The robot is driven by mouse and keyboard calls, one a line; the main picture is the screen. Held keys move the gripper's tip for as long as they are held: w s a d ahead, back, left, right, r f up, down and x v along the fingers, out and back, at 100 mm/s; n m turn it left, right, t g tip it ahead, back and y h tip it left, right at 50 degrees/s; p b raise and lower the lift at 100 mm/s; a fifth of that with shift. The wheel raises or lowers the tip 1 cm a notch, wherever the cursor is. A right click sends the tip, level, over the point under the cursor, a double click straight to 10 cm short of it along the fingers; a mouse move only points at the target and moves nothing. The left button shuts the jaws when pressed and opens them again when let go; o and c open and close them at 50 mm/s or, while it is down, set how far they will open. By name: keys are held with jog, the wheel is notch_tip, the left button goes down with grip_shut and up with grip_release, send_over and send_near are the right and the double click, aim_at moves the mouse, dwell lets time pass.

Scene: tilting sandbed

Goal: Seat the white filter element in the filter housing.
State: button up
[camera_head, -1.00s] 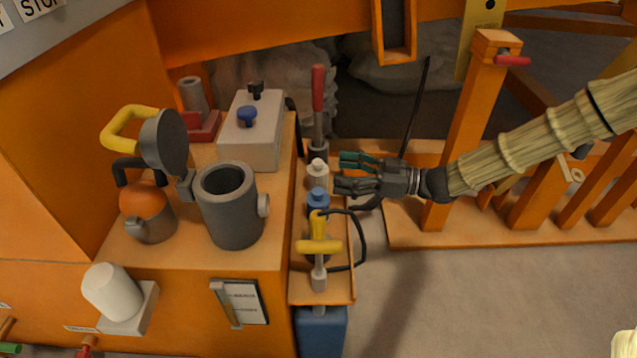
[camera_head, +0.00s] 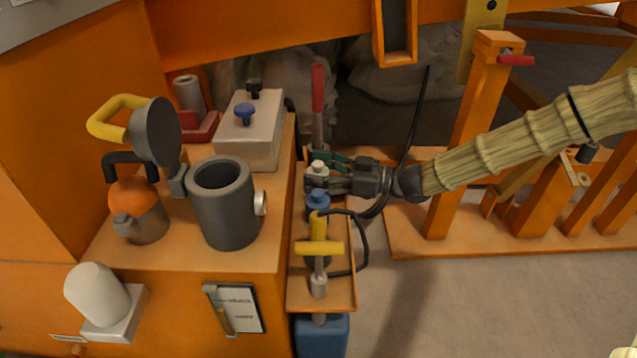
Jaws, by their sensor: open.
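The white filter element (camera_head: 95,293), a round-topped white cylinder, stands tilted on a white bracket (camera_head: 124,319) on the orange cabinet's front at lower left. The grey filter housing (camera_head: 224,212) stands on the cabinet top with its mouth open and dark inside. Its round lid (camera_head: 158,131), with a yellow handle (camera_head: 108,118), is swung up to the left. My gripper (camera_head: 317,173) is open at the narrow side shelf, right of the housing and far from the filter element. Its fingers are on either side of a white-capped bottle (camera_head: 317,167); whether they touch it I cannot tell.
The side shelf (camera_head: 345,294) also holds a blue-capped bottle (camera_head: 318,202), a yellow-handled tool (camera_head: 319,248) and a red-handled tool (camera_head: 318,88). An orange-topped can (camera_head: 134,197) stands left of the housing, a grey box (camera_head: 250,143) behind it. A clipboard (camera_head: 242,308) hangs on the cabinet front.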

jog(key=c, duration=1.2)
